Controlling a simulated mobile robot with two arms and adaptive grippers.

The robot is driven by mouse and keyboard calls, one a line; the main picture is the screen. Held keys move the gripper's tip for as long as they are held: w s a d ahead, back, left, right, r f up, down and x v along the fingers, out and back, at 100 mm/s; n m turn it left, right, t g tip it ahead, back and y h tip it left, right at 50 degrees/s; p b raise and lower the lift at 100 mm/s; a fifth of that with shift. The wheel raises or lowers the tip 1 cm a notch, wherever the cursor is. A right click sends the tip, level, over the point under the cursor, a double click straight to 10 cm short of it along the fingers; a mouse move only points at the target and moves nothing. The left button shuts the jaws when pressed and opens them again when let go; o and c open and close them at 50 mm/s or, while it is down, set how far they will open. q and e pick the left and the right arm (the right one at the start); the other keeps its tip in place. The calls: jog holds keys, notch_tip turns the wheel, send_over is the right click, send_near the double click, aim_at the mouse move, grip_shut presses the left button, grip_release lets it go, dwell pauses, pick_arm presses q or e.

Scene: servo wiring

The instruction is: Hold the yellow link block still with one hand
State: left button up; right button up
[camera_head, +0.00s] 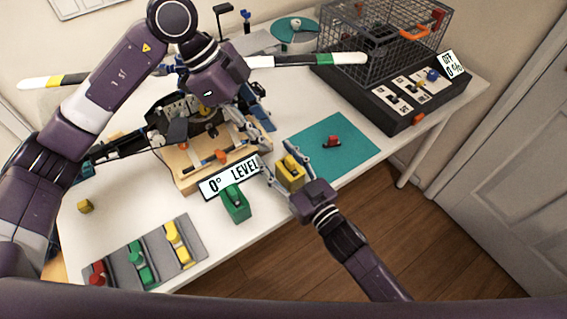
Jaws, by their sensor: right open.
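The yellow link block (289,173) stands on the white table near its front edge, by the left edge of the teal mat. My right gripper (277,157) reaches in from the lower right, with its fingers open on either side of the yellow block. I cannot tell whether either finger touches it.
A green block (235,204) stands left of the yellow one, by the "0° LEVEL" sign (229,177). A grey tray (206,256) holds red, green and yellow pieces. A small red part (332,141) lies on the teal mat (352,162). A wire cage (384,38) stands at back right.

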jog(key=shift+c, duration=0.2)
grip_shut()
dwell(0.7)
